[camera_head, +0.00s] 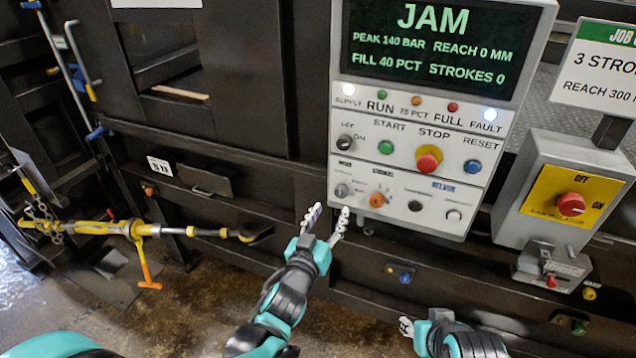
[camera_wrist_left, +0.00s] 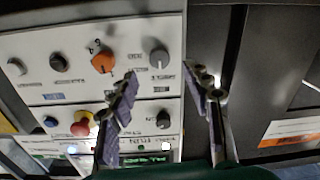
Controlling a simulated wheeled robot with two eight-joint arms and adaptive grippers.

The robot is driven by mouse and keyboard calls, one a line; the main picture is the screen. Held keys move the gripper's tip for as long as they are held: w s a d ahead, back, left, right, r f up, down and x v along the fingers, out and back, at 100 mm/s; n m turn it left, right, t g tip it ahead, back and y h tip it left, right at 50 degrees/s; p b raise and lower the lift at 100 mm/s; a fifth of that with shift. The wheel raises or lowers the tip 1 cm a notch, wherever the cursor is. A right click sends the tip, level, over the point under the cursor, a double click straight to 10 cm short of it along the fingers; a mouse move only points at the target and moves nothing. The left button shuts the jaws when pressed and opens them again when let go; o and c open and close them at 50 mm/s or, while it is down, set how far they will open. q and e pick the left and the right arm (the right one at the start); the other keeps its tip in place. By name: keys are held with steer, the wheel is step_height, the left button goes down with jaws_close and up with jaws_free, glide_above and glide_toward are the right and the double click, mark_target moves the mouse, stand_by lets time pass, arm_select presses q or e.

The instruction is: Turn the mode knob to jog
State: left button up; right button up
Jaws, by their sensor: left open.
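The control panel (camera_head: 400,150) is upright ahead of me, with a lower row of knobs. At its left end is a grey knob (camera_head: 341,190), also in the left wrist view (camera_wrist_left: 159,57). Beside it is an orange knob (camera_head: 377,199), also in the left wrist view (camera_wrist_left: 103,60). The labels are too small to tell which is the mode knob. My left gripper (camera_head: 327,217) is open and empty, just below the grey knob; in the left wrist view its fingers (camera_wrist_left: 167,78) are spread, apart from the knob. My right gripper (camera_head: 406,326) shows only partly at the bottom.
The display reads JAM. The red stop button (camera_head: 428,159) and blue reset button (camera_head: 472,167) sit above the knobs. A yellow bar (camera_head: 140,230) extends at the left.

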mark_target(340, 195)
arm_select(q)
steer(key=b+x, duration=0.1)
steer(key=x, duration=0.6)
steer(key=shift+w+d, duration=0.2)
steer(key=shift+w, duration=0.15)
jaws_close()
